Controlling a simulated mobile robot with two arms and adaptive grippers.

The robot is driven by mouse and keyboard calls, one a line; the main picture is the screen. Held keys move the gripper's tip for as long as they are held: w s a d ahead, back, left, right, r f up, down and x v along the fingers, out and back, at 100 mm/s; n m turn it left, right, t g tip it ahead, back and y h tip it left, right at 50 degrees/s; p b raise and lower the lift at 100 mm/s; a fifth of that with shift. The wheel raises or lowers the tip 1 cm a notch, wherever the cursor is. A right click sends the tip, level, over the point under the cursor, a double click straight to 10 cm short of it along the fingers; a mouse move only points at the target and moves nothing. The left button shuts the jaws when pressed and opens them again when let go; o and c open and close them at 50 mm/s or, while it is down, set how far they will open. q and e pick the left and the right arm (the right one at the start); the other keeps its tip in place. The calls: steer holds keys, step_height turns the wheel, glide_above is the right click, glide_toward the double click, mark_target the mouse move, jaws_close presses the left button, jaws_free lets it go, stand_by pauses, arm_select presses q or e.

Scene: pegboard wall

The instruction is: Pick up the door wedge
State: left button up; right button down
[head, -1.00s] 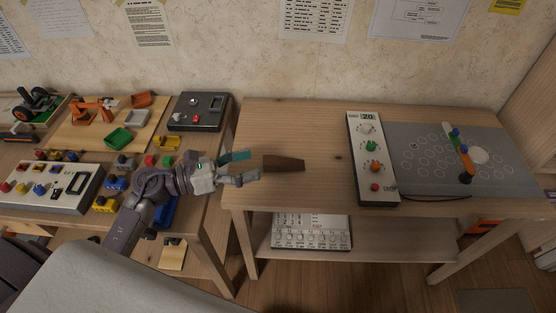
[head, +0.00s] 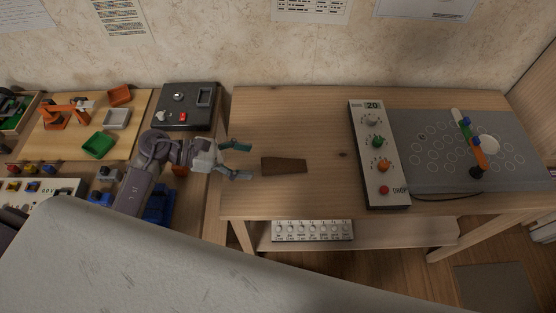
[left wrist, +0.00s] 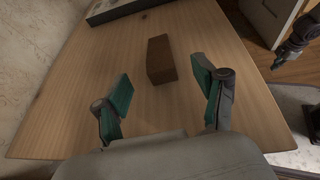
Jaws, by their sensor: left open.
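The door wedge (head: 284,166) is a dark brown block lying on the left part of the wooden table. It also shows in the left wrist view (left wrist: 160,59), ahead of and roughly between the two fingers. My left gripper (head: 240,160) is open, with teal finger pads. Its fingertips are just left of the wedge in the head view and apart from it. In the left wrist view the open left gripper (left wrist: 160,92) has nothing between its pads.
A white control box (head: 379,155) with knobs and a grey board (head: 430,160) with circles stand to the right on the table (head: 320,110). A black box (head: 188,106) and small trays are on the left bench. The table around the wedge is clear.

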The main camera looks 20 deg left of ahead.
mark_target(275, 163)
arm_select(q)
steer(key=x, duration=0.2)
steer(key=shift+w+d, duration=0.1)
steer(key=shift+d, duration=0.2)
steer(key=shift+w+d+f+p, duration=0.25)
steer(key=shift+d+p, duration=0.05)
steer(key=shift+d, duration=0.1)
steer(key=p+x, duration=0.1)
steer(key=x, duration=0.3)
steer(key=shift+w+d+f, duration=0.1)
steer(key=shift+w, duration=0.05)
steer(key=shift+d+f, duration=0.15)
steer(key=shift+d, duration=0.05)
arm_select(e)
steer(key=shift+w+r, duration=0.15)
steer(key=shift+r, duration=0.45)
steer(key=shift+w+r, duration=0.15)
steer(key=shift+r, duration=0.45)
arm_select(q)
steer(key=shift+c, duration=0.8)
steer(key=c, duration=1)
steer(key=shift+c, duration=0.4)
arm_select(e)
steer(key=shift+s+d, duration=0.1)
steer(key=shift+s, duration=0.1)
